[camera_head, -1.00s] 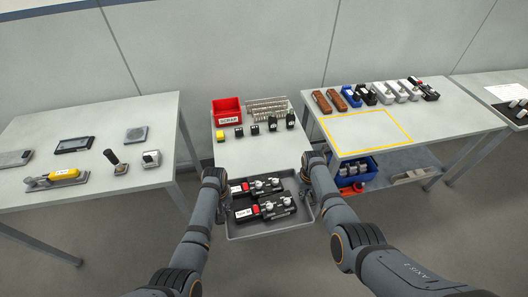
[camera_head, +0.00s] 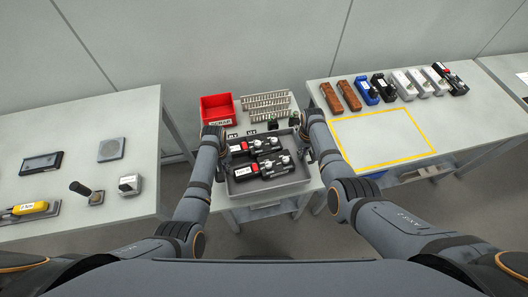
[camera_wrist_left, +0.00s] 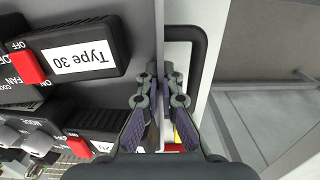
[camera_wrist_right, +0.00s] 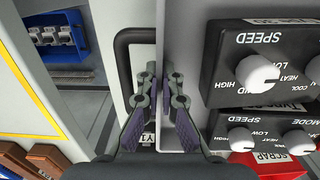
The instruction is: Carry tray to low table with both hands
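The grey tray (camera_head: 268,185) carries two black control units, a rear one (camera_head: 262,145) and a front one (camera_head: 262,166). In the head view it overlaps the front part of the low middle table (camera_head: 258,126); whether it touches the table I cannot tell. My left gripper (camera_head: 221,138) is shut on the tray's left wall, and its fingers straddle that wall in the left wrist view (camera_wrist_left: 160,78). My right gripper (camera_head: 305,124) is shut on the right wall, also visible in the right wrist view (camera_wrist_right: 165,82). The tray looks about level.
A red scrap bin (camera_head: 217,108) and metal racks (camera_head: 267,104) stand at the back of the low table. Small parts just behind the tray are partly hidden. The right table (camera_head: 425,110) has a yellow-outlined area and a row of units. The left table (camera_head: 80,125) holds several tools.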

